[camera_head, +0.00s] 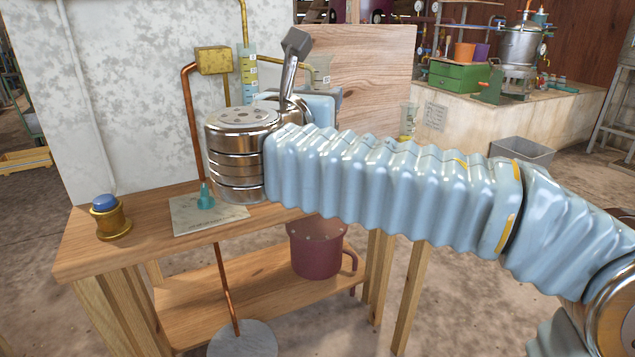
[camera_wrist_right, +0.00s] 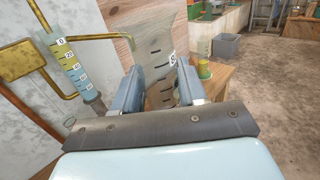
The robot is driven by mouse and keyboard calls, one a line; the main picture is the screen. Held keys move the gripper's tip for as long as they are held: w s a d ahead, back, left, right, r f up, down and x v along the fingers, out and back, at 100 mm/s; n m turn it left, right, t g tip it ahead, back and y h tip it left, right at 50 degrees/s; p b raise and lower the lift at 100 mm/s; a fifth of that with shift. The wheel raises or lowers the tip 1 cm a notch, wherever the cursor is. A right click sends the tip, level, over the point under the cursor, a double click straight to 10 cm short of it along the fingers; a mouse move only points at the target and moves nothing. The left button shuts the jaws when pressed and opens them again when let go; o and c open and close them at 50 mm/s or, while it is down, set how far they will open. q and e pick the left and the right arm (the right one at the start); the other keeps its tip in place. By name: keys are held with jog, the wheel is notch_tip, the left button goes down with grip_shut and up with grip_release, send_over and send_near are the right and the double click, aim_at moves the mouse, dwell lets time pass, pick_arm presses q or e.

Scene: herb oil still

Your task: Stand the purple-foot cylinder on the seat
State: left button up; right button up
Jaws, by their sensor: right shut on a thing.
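My right gripper (camera_wrist_right: 161,93) is shut on a clear graduated vessel (camera_wrist_right: 160,45) with dark marks and a white label. Its upper part shows beyond my wrist in the head view (camera_head: 318,72). Its foot is hidden, so I cannot tell its colour. Another graduated cylinder (camera_head: 248,75) holds blue and yellow liquid by the wall; it also shows at the left of the wrist view (camera_wrist_right: 76,68), with a greyish foot. A third clear cylinder (camera_head: 408,118) with a yellow foot stands right of my arm. I cannot pick out the seat. My left gripper is out of view.
The wooden bench (camera_head: 150,222) carries a brass piece with a blue top (camera_head: 108,217) and a pale slab (camera_head: 222,218) with a small teal piece (camera_head: 205,196). A brass box (camera_head: 213,60) and copper pipe are near the wall. A maroon pot (camera_head: 313,250) sits on the lower shelf.

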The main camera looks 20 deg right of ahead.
jog(key=shift+w+a+f, duration=0.25)
jog(key=shift+f, duration=0.1)
jog(key=w+d+f, duration=0.1)
jog(key=w+f, duration=0.3)
jog(key=w+d+f+b, duration=0.1)
jog(key=w+d+f, duration=0.1)
jog(key=w+f, duration=0.1)
jog(key=w+d+f, duration=0.2)
jog(key=w+f, duration=0.2)
jog(key=w, duration=0.1)
jog(key=shift+w+f, duration=0.2)
jog(key=shift+f, duration=0.55)
jog(key=shift+f+b, duration=0.1)
jog(key=shift+b, duration=0.25)
jog(key=shift+f, duration=0.1)
jog(key=o, duration=1.1)
